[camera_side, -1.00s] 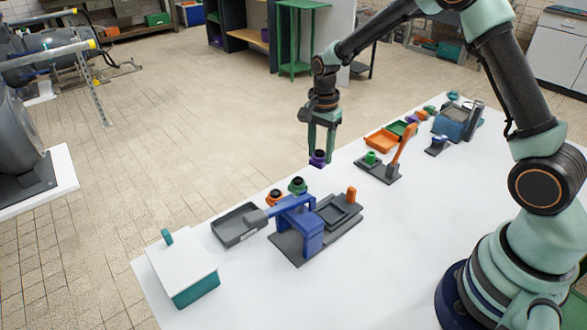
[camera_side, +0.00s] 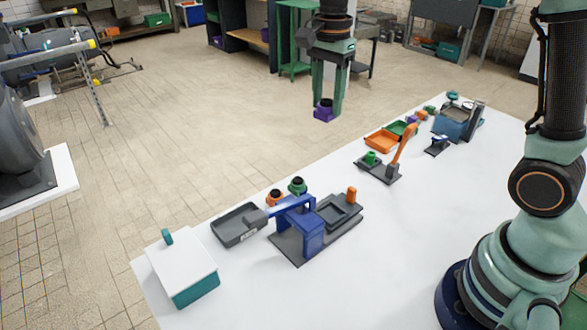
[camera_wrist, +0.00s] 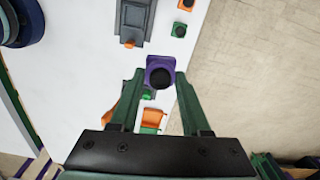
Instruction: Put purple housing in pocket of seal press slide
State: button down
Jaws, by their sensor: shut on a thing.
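My gripper (camera_side: 327,98) is shut on the purple housing (camera_side: 324,111), a small purple block with a black round top, held high in the air above the table. In the wrist view the purple housing (camera_wrist: 159,67) sits between the fingertips. The seal press (camera_side: 302,226) is a blue frame with a lever on a dark base. Its dark slide with a square pocket (camera_side: 338,211) lies at its right, with an orange knob (camera_side: 351,194) at the far end. The pocket looks empty. The press slide also shows at the top of the wrist view (camera_wrist: 132,18).
An orange housing (camera_side: 274,198) and a green housing (camera_side: 297,186) stand behind the press. A grey tray (camera_side: 238,224) and a white-lidded teal box (camera_side: 182,270) stand left. A fixture with an orange lever (camera_side: 404,147) and orange bin (camera_side: 382,142) stand farther right.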

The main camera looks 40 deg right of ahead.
jog(key=m, duration=0.1)
send_over(331, 214)
notch_tip(331, 214, down, 20)
jog(key=shift+r, duration=0.25)
jog(key=shift+f, duration=0.15)
dwell(0.3)
jog(key=shift+c, duration=1.8)
grip_release()
